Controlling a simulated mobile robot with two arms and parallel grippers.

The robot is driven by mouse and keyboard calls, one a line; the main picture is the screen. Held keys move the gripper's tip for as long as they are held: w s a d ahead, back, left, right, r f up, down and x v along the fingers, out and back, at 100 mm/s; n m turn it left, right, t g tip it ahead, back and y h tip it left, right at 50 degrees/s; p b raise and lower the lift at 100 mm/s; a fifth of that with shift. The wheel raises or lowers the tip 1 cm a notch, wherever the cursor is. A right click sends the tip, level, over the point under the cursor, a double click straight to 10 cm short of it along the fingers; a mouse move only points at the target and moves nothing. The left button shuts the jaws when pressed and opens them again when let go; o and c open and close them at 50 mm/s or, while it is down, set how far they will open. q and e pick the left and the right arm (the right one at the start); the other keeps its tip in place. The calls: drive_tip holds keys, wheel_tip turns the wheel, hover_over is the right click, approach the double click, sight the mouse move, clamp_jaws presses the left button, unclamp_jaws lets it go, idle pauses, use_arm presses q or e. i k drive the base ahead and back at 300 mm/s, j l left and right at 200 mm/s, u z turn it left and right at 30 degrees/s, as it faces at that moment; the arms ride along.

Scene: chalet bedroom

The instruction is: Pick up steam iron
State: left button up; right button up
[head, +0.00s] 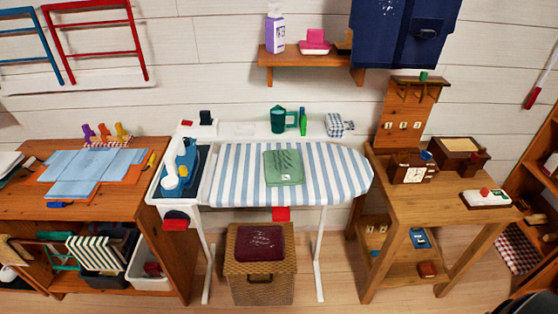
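A blue and white object that looks like the steam iron (181,168) sits in the tray at the left end of the ironing board (335,172). It appears to stand upright, but its handle is hard to make out at this size. The board has a blue and white striped cover, with a folded green cloth (284,167) lying on it. Neither of my grippers can be made out in the head view.
A wooden desk (75,212) with blue cloths stands left of the board. A wicker basket (261,282) sits under the board. A rear ledge holds a dark green jug (278,120). Some floor shows in front.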

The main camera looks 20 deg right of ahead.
sight(176, 155)
drive_tip(key=i+j, duration=0.15)
drive_tip(key=j, duration=0.2)
drive_tip(key=i+j, duration=0.35)
drive_tip(key=j, duration=0.3)
drive_tip(key=i+j+z, duration=0.1)
drive_tip(key=j+z, duration=0.15)
drive_tip(key=z, duration=0.2)
drive_tip(key=i+j+z, duration=0.1)
drive_tip(key=j+z, duration=0.2)
drive_tip(key=z, duration=0.15)
drive_tip(key=j+z, duration=0.3)
drive_tip(key=z, duration=0.55)
